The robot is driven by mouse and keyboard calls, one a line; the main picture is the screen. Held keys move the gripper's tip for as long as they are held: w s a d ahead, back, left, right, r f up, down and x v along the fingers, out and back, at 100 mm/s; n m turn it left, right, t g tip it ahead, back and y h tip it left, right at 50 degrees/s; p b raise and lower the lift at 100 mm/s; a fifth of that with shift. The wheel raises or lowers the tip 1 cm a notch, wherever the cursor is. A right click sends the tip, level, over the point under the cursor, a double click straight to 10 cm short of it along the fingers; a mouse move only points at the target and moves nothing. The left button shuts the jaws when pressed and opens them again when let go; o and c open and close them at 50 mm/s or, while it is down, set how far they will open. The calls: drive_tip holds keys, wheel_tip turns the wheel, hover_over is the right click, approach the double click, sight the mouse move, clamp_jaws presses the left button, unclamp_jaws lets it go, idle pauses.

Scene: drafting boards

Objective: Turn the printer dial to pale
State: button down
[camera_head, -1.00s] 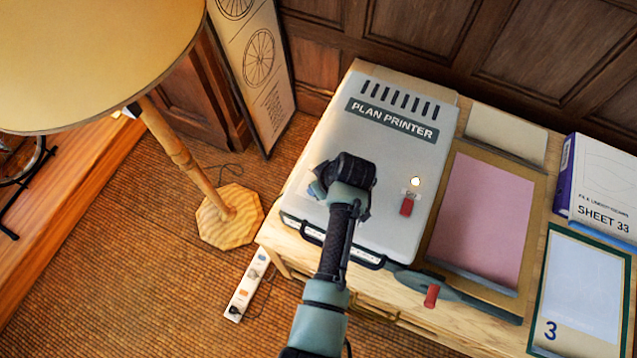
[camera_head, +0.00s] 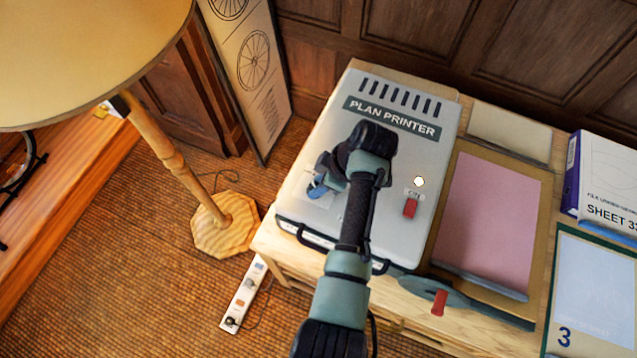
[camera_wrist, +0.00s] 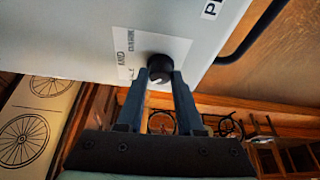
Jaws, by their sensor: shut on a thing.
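The plan printer (camera_head: 401,150) is a pale grey box lying on the wooden table. Its dial (camera_wrist: 160,68) is a small black knob with a white pointer mark, on a white label plate (camera_wrist: 130,52). The printed words around it are too blurred to tell which setting the mark faces. My gripper (camera_wrist: 160,79) has its two blue fingers on either side of the knob, closed on it. In the head view my gripper (camera_head: 317,187) is over the printer's left part; the dial is hidden there by my wrist, with a corner of the label showing.
The printer also has a red switch (camera_head: 410,208) and a small white round lamp (camera_head: 419,182). A pink sheet on a board (camera_head: 492,220) and a white box file (camera_head: 607,180) are to the right.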

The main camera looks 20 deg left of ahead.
idle(0.3)
drive_tip(key=c, duration=0.6)
unclamp_jaws()
drive_tip(key=shift+o, duration=0.2)
drive_tip(key=shift+d+r, duration=0.1)
drive_tip(key=b+v, duration=0.1)
drive_tip(key=v, duration=1.1)
drive_tip(key=shift+r+b, duration=0.3)
drive_tip(key=shift+r, duration=0.1)
